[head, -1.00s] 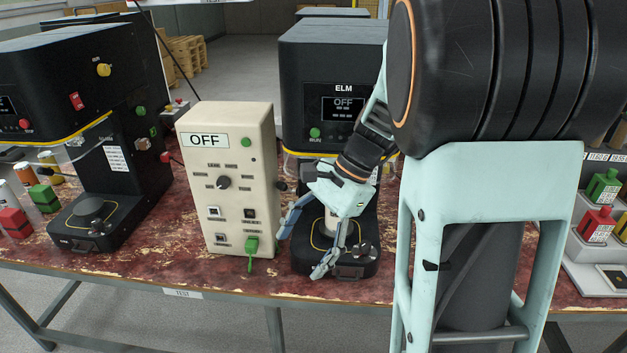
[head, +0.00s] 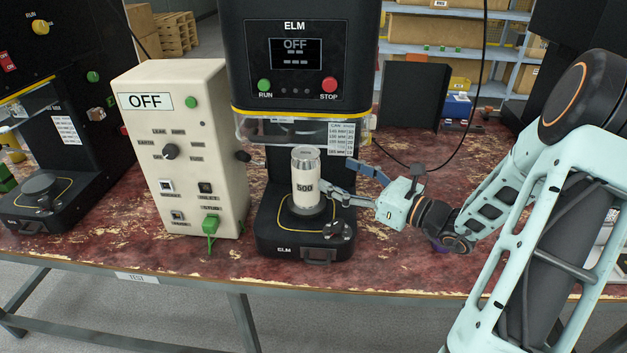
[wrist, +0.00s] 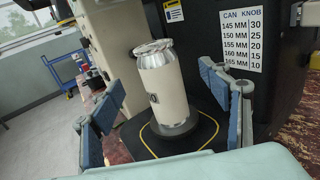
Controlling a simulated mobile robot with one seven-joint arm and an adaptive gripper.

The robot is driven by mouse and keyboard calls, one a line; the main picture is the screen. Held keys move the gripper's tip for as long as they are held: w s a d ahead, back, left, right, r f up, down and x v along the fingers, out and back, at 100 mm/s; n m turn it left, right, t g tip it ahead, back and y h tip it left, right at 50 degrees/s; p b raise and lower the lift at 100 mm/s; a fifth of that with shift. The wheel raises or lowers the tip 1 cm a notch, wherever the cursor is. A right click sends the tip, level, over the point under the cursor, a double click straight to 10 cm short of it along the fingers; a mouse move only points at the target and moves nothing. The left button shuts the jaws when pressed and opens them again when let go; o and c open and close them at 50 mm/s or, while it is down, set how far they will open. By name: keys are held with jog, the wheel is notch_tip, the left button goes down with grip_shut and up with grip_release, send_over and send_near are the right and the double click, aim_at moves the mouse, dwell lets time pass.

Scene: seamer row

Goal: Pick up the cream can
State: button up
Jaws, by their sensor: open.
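The cream can (head: 306,178), with a silver top and "500" on its side, stands upright on the round plate of the black ELM machine (head: 281,237). My gripper (head: 340,178) is open and comes in from the right in the head view, its fingers at the can's right side. In the wrist view the can (wrist: 163,92) stands between the two blue-padded fingers of my gripper (wrist: 170,112), with gaps showing on both sides. It is not gripped.
A cream control box (head: 190,140) reading OFF stands left of the machine. The ELM machine's head (head: 296,80), also reading OFF, hangs above the can. A small black lever (head: 337,229) sits at the base's front right. The red table right of the base is mostly clear.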

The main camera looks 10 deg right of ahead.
aim_at(306, 159)
jog(key=x, duration=1)
jog(key=shift+s+a+r+b, duration=0.1)
jog(key=shift+a+r+b, duration=0.05)
jog(key=shift+a+b, duration=0.15)
jog(key=shift+c, duration=0.6)
jog(key=shift+r, duration=0.1)
grip_shut()
